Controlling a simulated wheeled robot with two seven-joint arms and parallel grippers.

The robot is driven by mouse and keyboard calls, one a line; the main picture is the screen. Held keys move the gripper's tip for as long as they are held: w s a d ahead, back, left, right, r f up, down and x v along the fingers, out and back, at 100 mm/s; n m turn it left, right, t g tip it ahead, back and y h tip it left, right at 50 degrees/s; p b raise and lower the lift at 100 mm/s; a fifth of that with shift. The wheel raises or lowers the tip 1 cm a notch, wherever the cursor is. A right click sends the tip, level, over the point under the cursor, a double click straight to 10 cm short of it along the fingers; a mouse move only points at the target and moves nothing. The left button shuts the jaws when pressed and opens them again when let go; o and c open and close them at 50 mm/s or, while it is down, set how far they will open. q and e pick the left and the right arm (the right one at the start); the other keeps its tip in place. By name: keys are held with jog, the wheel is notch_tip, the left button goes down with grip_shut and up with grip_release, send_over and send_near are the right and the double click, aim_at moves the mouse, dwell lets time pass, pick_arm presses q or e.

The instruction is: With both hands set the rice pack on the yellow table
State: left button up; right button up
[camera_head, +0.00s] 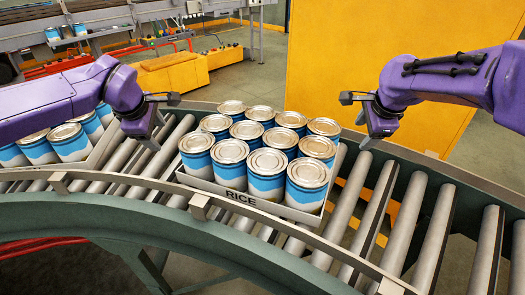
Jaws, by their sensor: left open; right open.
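The rice pack is a shallow tray (236,197) marked RICE, filled with several blue and white cans with metal lids. It sits on the curved roller conveyor in the middle of the head view. My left gripper (157,117) is open and empty, to the left of the pack and apart from it. My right gripper (361,115) is open and empty, to the right of the pack, also apart from it. No yellow surface in view is clearly a table.
The roller conveyor (437,235) has a green frame and a front rail. Another pack of cans (70,142) stands on it at the left, partly behind my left arm. A large orange-yellow panel (400,40) stands behind at right. A low yellow block (172,75) is at the back left.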

pick_arm(q)
jog(key=x, duration=1.1)
jog(key=shift+w+f, duration=0.15)
jog(key=shift+f, duration=0.2)
pick_arm(e)
jog(key=x, duration=1.2)
pick_arm(q)
jog(key=shift+w+d+f, duration=0.35)
jog(key=shift+d, duration=0.25)
pick_arm(e)
jog(key=shift+w+a+f, duration=0.25)
jog(key=shift+w+a, duration=0.05)
jog(key=shift+a, duration=0.15)
pick_arm(q)
jog(key=shift+d, duration=0.15)
pick_arm(e)
jog(key=shift+a, duration=0.15)
pick_arm(q)
jog(key=shift+s+r, duration=0.15)
jog(key=shift+s, duration=0.1)
pick_arm(e)
jog(key=shift+s+a+r, duration=0.1)
jog(key=shift+s+r, duration=0.05)
jog(key=shift+s, duration=0.1)
pick_arm(q)
jog(key=shift+w+d, duration=0.1)
pick_arm(e)
jog(key=shift+w, duration=0.1)
